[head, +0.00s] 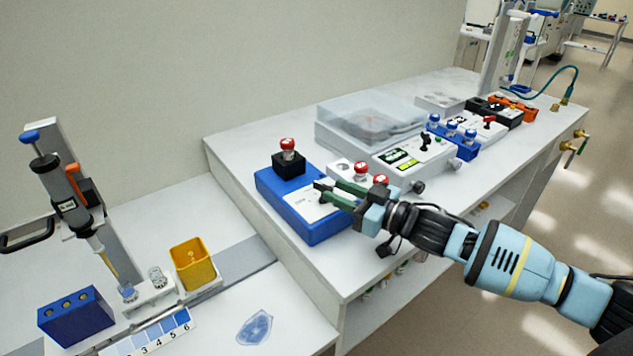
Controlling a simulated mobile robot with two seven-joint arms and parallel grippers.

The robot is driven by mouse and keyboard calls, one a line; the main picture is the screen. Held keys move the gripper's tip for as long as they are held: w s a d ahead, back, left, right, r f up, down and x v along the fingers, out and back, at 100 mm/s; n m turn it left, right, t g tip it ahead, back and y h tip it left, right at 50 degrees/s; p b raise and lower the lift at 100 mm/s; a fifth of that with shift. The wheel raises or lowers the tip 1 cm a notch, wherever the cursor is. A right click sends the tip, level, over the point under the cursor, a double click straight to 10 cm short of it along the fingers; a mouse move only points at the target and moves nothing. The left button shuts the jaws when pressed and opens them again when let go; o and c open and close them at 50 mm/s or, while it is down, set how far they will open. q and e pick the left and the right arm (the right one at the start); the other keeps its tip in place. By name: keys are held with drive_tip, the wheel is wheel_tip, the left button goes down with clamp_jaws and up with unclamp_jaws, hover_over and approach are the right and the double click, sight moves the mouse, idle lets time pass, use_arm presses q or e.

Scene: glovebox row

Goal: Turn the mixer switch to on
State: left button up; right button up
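A blue box (270,187) with a white top panel stands on the raised bench and looks like the mixer. A black block (289,164) on its back part holds a red-capped vial (288,149). My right gripper (327,188) is over the right side of the white panel, its two green fingers pointing left and a little apart. The fingers hide part of the panel, and I cannot make out the switch or its setting. I see nothing held between the fingers. My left gripper is out of view.
Right behind my gripper stand a white rack (340,168) with red-capped vials, a white lidded device (401,158) and a blue vial rack (462,148). On the lower bench are a pipette (68,203), a yellow cup (190,262) and a blue block (77,317).

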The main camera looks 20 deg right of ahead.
sight(317, 182)
drive_tip(key=shift+x, duration=3.15)
clamp_jaws()
